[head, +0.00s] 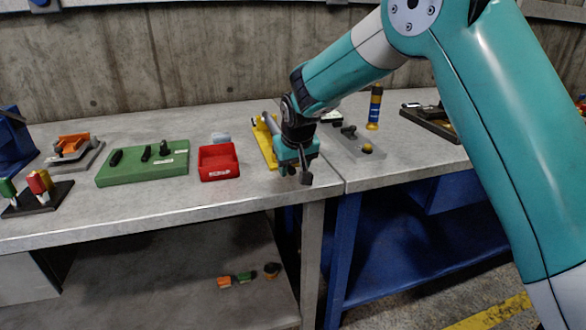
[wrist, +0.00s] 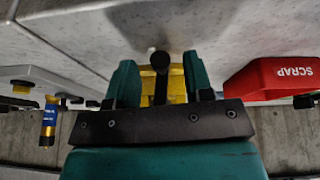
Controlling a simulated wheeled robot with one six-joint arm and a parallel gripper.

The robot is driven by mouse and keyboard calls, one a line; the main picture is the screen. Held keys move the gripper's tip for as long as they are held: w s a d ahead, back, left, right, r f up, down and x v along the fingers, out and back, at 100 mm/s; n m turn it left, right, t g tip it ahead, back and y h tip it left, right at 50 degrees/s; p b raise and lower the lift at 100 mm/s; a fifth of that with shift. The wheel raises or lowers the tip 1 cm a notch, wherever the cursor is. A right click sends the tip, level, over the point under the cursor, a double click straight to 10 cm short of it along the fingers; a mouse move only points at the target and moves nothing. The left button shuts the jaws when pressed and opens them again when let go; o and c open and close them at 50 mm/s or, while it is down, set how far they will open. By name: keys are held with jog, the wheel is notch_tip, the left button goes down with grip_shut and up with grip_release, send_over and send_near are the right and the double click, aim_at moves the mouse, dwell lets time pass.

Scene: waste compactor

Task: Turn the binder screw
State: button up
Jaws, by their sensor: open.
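A yellow fixture (head: 264,142) stands near the front edge of the bench, partly hidden behind my gripper. A grey cylindrical part lies along its top. In the wrist view the yellow body (wrist: 178,88) shows behind my fingers. A black knob on a dark stem (wrist: 160,62), which looks like the binder screw, shows between the two teal fingers. A dark knob (head: 306,179) also shows just below my gripper in the head view. My gripper (head: 296,165) is open, with a finger on each side of the knob in the wrist view. I cannot tell whether either finger touches it.
A red scrap bin (head: 218,176) stands left of the fixture, near my gripper. A green block with black parts (head: 143,177) lies farther left. A grey plate (head: 362,151) and a blue-yellow bottle (head: 374,107) are on the right. Bare bench (head: 228,112) lies behind.

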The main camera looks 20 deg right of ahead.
jog(key=shift+w+f, duration=0.25)
jog(key=shift+f, duration=0.25)
grip_shut()
jog(key=shift+y, duration=0.3)
